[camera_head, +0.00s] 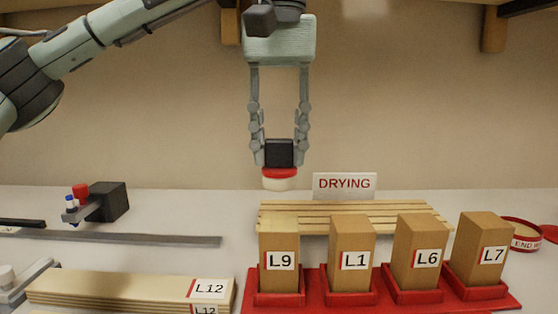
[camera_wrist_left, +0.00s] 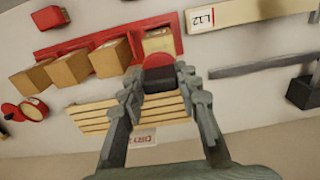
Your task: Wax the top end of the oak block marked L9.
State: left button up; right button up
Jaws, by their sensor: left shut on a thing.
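The oak block marked L9 (camera_head: 278,252) stands upright in a red base at the left end of a row. My left gripper (camera_head: 280,158) is shut on an applicator (camera_head: 279,178) with a dark grip, a red band and a pale pad facing down. The pad hangs above and behind L9, apart from its top end. In the left wrist view the applicator's red part (camera_wrist_left: 158,62) shows between the fingers, with L9 (camera_wrist_left: 158,42) just beyond it. A round red tin (camera_head: 520,236), its label partly readable as "END", sits at the right edge. My right gripper is not in view.
Blocks L1 (camera_head: 350,252), L6 (camera_head: 418,250) and L7 (camera_head: 481,248) stand beside L9. A slatted rack (camera_head: 340,210) with a DRYING sign (camera_head: 344,185) is behind them. L12 boards (camera_head: 110,288) lie front left, with a clamp bar (camera_head: 140,238) behind.

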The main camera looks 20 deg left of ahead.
pick_arm(q)
jog(key=shift+r, duration=0.2)
jog(key=shift+r, duration=1.5)
